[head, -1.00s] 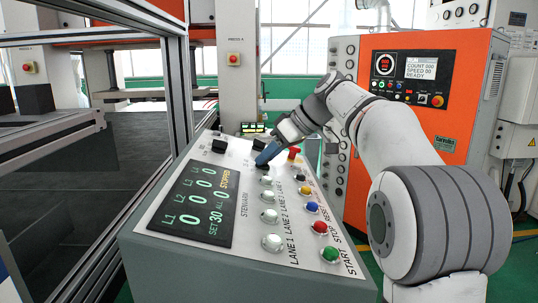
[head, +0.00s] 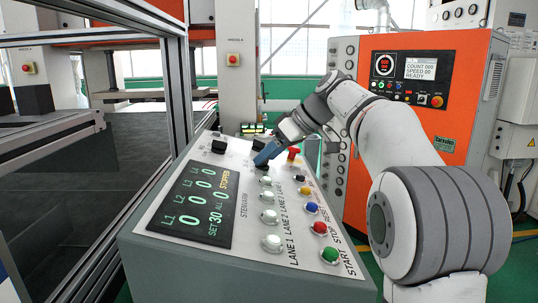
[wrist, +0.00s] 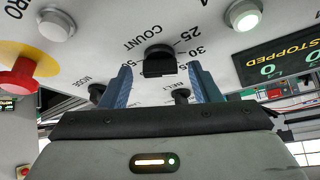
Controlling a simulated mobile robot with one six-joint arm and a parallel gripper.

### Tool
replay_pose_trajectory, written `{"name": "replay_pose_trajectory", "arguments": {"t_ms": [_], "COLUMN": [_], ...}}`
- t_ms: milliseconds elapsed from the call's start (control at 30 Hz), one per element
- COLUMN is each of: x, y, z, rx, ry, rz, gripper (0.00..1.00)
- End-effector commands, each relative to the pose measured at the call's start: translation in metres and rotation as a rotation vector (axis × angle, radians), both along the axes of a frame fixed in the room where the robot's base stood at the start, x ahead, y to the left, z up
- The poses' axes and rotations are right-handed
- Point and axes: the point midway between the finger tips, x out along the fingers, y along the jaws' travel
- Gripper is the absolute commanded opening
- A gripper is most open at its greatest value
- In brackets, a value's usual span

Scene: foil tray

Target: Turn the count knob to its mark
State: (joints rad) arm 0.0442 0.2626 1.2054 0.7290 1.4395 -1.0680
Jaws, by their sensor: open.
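The black count knob (wrist: 159,62) shows in the wrist view on the grey panel, beside the word COUNT, with printed numbers including 25 and 30 around it. My gripper (wrist: 160,70) is open, with one blue finger on each side of the knob. I see a gap at both sides and cannot tell of any contact. The knob's pointer direction is not clear. In the head view my gripper (head: 266,154) points down at the panel's far part and largely hides the knob. The panel display (head: 197,203) reads SET 30 ALL, zeros for the lanes and STOPPED.
The console (head: 250,262) also bears a red mushroom button (head: 293,152), a black knob (head: 219,146) and several coloured push buttons. In the wrist view, smaller knobs marked MODE (wrist: 97,91) and BELT (wrist: 181,94) lie beyond the count knob. A metal frame (head: 178,95) stands at left.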

Motion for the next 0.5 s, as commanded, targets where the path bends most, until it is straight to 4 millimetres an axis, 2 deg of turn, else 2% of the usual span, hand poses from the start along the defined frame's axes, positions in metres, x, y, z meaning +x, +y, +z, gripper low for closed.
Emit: {"name": "replay_pose_trajectory", "arguments": {"t_ms": [300, 500], "x": [-0.012, -0.016], "y": [-0.034, -0.047], "z": [0.038, 0.052], "rx": [0.0, 0.0], "ry": [-0.002, -0.002], "rz": [-0.002, -0.001], "gripper": [0.56, 0.56]}}
